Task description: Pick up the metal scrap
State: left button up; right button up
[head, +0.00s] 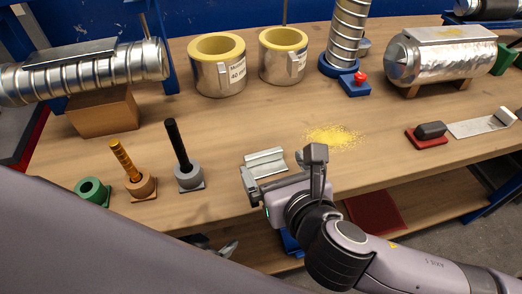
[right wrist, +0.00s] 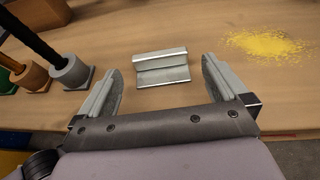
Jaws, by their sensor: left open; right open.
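The metal scrap (head: 265,162) is a short, bent silver strip lying on the wooden table near its front edge. In the right wrist view the scrap (right wrist: 162,68) lies ahead, between the lines of the two fingers and touching neither. My right gripper (head: 277,173) is open and empty, close to the scrap on its near side; its fingers also show in the right wrist view (right wrist: 162,72). My left gripper (head: 223,248) shows only in small part, low beyond the table's front edge, mostly hidden behind my left arm. It is open and away from the scrap.
A grey holder with a black rod (head: 188,170), an orange one (head: 137,180) and a green ring (head: 91,191) stand left of the scrap. Yellow granules (head: 333,137) lie to its right. A red-based block (head: 428,132) is further right. Wrapped ducts stand behind.

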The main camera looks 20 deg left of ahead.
aim_at(265, 156)
jog(key=shift+x, duration=3.25)
jog(key=shift+a, duration=0.1)
jog(key=c, duration=0.8)
